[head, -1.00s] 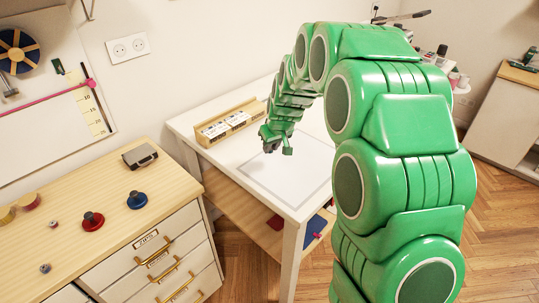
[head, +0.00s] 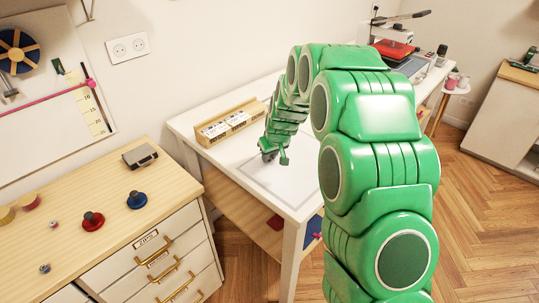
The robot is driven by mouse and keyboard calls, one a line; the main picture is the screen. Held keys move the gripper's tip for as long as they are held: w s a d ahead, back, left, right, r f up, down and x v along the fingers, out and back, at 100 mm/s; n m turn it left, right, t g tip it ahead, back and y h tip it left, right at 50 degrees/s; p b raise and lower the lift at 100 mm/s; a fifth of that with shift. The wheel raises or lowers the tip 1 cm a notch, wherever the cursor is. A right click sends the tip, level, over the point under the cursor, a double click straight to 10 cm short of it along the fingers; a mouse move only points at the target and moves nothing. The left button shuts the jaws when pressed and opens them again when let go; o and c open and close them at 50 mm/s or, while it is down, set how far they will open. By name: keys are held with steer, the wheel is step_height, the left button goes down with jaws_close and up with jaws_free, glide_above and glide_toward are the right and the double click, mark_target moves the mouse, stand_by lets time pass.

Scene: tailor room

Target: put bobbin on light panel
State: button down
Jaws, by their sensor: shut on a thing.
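The light panel (head: 305,188) is a flat white sheet with a grey outline, lying on the white table (head: 292,212). My gripper (head: 275,160) is low over the panel's far left part, pointing down. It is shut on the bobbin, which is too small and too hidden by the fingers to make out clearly. I cannot tell whether the bobbin touches the panel.
A wooden box (head: 230,122) with white labels stands at the table's back edge, close to my gripper. The wooden-topped dresser (head: 100,205) at left holds a red-based object (head: 92,222), a blue-based object (head: 137,200) and a dark case (head: 140,156). The panel's front is clear.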

steer(key=c, duration=1)
jaws_free()
steer(key=shift+f, duration=0.15)
steer(key=v, duration=1.2)
steer(key=s+d+r+m+g, duration=0.1)
steer(key=s+d+r+g, duration=0.1)
steer(key=s, duration=1.3)
steer(key=s+d+r+m+g+h, duration=0.1)
steer(key=s+d, duration=0.4)
steer(key=s, duration=1.1)
steer(key=s+d+r+m+g+h, duration=0.1)
steer(key=s+d+r+m+g, duration=0.1)
steer(key=s, duration=1.4)
steer(key=shift+s+d+r+m+g, duration=0.25)
steer(key=shift+d+r+m+g, duration=0.15)
steer(key=shift+d+r+m, duration=0.5)
steer(key=shift+d+r, duration=0.2)
